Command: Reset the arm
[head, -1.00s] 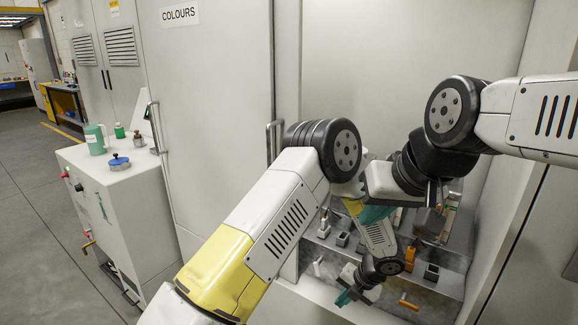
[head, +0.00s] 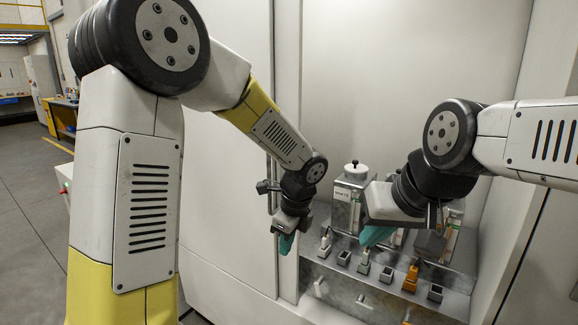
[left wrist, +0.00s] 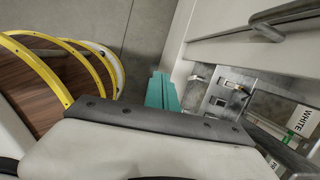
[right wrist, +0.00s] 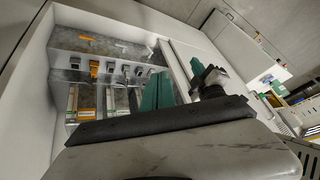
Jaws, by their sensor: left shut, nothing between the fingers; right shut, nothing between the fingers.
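My left gripper (head: 286,243) hangs at the left front of the open cabinet in the head view, teal fingers together and pointing down. Its shut fingers show in the left wrist view (left wrist: 160,91), with nothing between them. My right gripper (head: 376,236) is to the right of it, inside the cabinet opening, above the row of small holders. Its teal fingers also show together and empty in the right wrist view (right wrist: 157,92). The two grippers are apart. In the right wrist view my left gripper (right wrist: 209,80) shows just right of the right fingers.
A metal stepped shelf (head: 335,285) in the cabinet carries small square holders, one with an orange piece (head: 411,278). A dispenser (head: 350,190) with a white cap stands behind them. The cabinet's left door (head: 230,150) is beside my left arm. Open floor (head: 30,220) lies at the left.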

